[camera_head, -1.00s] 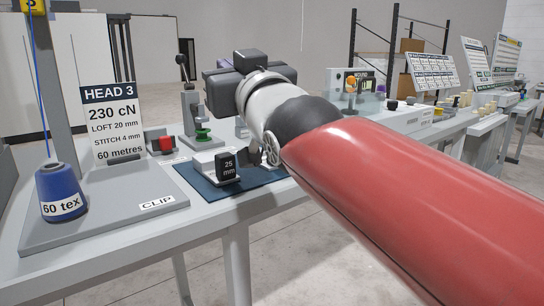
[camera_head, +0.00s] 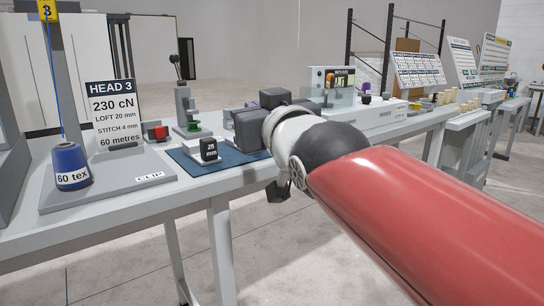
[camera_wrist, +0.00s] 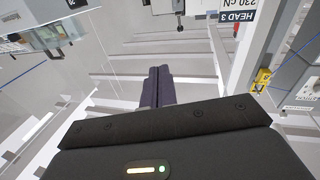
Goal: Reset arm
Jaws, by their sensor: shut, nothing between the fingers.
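My gripper (camera_wrist: 157,86) shows in the wrist view with its two dark fingers together and nothing between them. In the head view my red arm reaches in from the lower right, and its grey and black wrist end is by the front edge of the table (camera_head: 190,198). The fingers cannot be made out clearly there.
A blue "60 tex" cone (camera_head: 71,166) and the "HEAD 3" sign (camera_head: 114,115) stand on a grey plate at left. Bare floor (camera_head: 290,255) lies in front of the table.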

